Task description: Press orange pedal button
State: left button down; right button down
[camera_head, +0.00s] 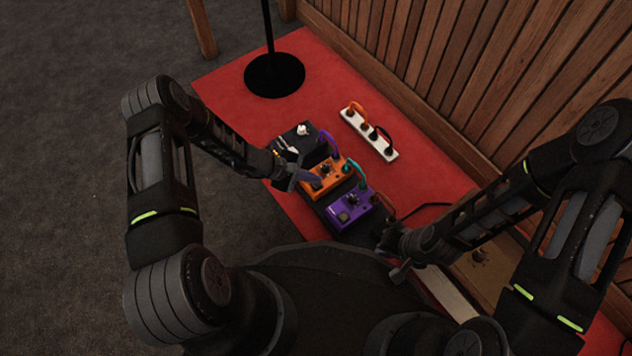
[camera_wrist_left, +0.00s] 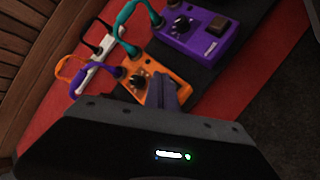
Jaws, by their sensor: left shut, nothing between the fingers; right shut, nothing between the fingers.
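The orange pedal (camera_head: 330,176) lies on a dark board on the red mat, between a black pedal and a purple pedal. It also shows in the left wrist view (camera_wrist_left: 152,72), with its dark knob visible. My left gripper (camera_head: 309,178) is shut and empty. Its fingertips are over the button end of the orange pedal and also show in the wrist view (camera_wrist_left: 167,88). They hide the button, and I cannot tell whether they touch it. My right gripper (camera_head: 393,262) is shut and empty, low and to the right of the pedals.
The purple pedal (camera_head: 350,209) stands close beside the orange one, and the black pedal (camera_head: 299,139) is on its other side. Patch cables link them. A white power strip (camera_head: 369,135) and a round black stand base (camera_head: 274,75) are on the red mat (camera_head: 222,89), near a wooden wall.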

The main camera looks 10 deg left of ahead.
aim_at(313, 184)
pick_arm(q)
jog(key=shift+f, duration=0.3)
jog(key=shift+f+b, duration=0.25)
jog(key=shift+b, duration=0.1)
jog(key=shift+r, duration=0.15)
jog(key=shift+r+p, duration=0.5)
jog(key=shift+r, duration=0.05)
jog(key=shift+r, duration=0.1)
notch_tip(313, 184, up, 6)
jog(key=p, duration=0.4)
dwell(0.4)
dwell(0.5)
